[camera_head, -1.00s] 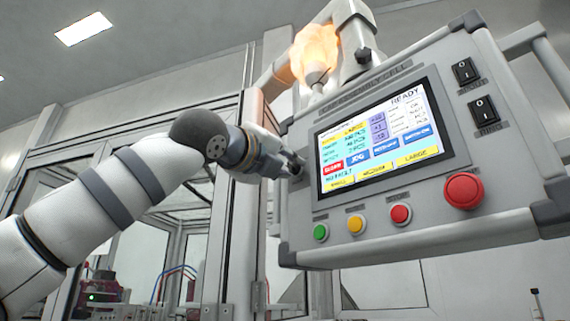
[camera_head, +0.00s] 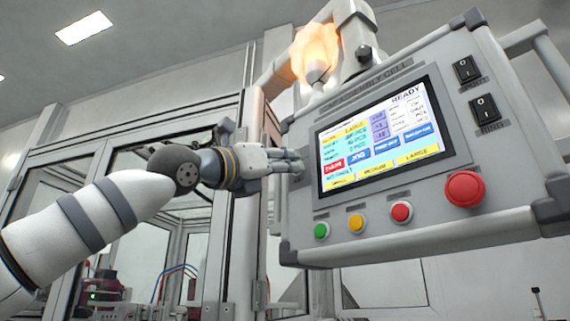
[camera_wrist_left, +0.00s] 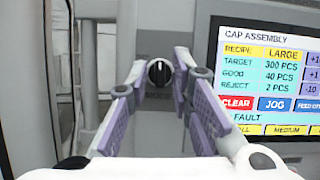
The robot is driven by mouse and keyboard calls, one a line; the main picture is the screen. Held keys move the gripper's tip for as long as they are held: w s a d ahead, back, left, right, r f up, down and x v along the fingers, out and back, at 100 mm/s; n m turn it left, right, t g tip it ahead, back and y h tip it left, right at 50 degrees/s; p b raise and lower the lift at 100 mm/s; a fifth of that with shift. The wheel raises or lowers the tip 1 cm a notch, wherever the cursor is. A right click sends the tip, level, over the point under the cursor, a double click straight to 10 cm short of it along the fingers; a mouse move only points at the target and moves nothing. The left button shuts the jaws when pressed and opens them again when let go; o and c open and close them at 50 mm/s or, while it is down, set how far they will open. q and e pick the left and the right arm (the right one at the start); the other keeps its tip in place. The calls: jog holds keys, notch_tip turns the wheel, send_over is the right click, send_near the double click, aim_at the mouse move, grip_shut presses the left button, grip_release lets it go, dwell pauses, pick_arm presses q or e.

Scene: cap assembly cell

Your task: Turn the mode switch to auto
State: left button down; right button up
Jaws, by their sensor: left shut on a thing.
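The mode switch is a round black knob with a pale upright mark (camera_wrist_left: 159,73) on the left part of the grey control panel (camera_head: 300,215). In the head view my left gripper (camera_head: 297,166) reaches the panel just left of the screen and hides the switch. In the left wrist view the same gripper (camera_wrist_left: 159,76) has one finger on each side of the knob and is shut on it. The switch's position labels cannot be read. My right gripper is not in view.
A touch screen (camera_head: 380,137) reading READY lies right of the switch. Green (camera_head: 321,230), yellow (camera_head: 356,223) and red (camera_head: 401,211) buttons sit below it. A large red button (camera_head: 464,189) and two rocker switches (camera_head: 485,108) are further right. A lit orange lamp (camera_head: 316,50) stands above.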

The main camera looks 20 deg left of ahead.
pick_arm(q)
jog(key=shift+a+r+m+g+h, duration=0.1)
jog(key=shift+m+g+h, duration=0.7)
jog(key=shift+m, duration=1.45)
jog(key=shift+a+m+g+h, duration=0.1)
jog(key=shift+m+g+h, duration=0.65)
jog(key=shift+m, duration=1.55)
jog(key=shift+r+m+g+h, duration=0.1)
jog(key=shift+m+g+h, duration=0.7)
jog(key=shift+m, duration=1.45)
jog(key=shift+w+f+g, duration=0.1)
jog(key=shift+g, duration=0.25)
jog(key=c, duration=1.5)
grip_release()
jog(key=shift+o, duration=0.2)
